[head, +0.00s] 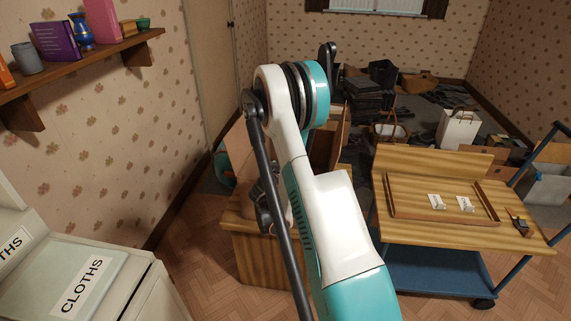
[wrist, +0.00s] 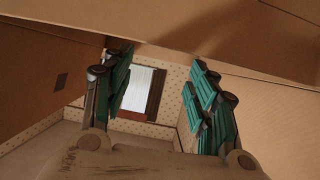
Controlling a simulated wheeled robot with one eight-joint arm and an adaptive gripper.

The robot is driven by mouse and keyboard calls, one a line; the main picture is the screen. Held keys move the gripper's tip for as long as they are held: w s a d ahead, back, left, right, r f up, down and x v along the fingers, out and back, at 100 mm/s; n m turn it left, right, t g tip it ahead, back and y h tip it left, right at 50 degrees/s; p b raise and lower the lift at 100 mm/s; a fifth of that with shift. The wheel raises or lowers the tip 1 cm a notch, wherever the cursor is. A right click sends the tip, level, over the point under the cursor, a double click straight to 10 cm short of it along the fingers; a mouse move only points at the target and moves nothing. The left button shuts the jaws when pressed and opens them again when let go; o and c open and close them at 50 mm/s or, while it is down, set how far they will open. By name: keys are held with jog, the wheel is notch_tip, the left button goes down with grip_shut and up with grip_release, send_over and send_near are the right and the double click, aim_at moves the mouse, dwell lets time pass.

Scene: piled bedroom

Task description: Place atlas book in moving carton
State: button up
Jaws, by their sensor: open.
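My gripper (wrist: 160,88) is open in the wrist view, with nothing between its teal-padded fingers. Brown cardboard walls, which look like the moving carton (wrist: 45,60), stand close around it at the left, top and right. In the head view a tan cardboard flap (head: 239,150) shows left of my arm, above a wooden cabinet, and my arm hides most of what is there. I cannot pick out the atlas book with certainty. A purple book (head: 55,41) stands on the wall shelf, but its title is not readable. Carton contents are not visible.
The wall shelf (head: 85,62) also holds a grey cup, a blue vase and a pink book (head: 103,20). A wooden-topped trolley (head: 400,232) with a tray stands at the right. A box labelled CLOTHS (head: 85,280) is at front left. Dark piled items and a white bag (head: 458,130) lie behind.

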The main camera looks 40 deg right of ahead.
jog(key=shift+v, duration=1.55)
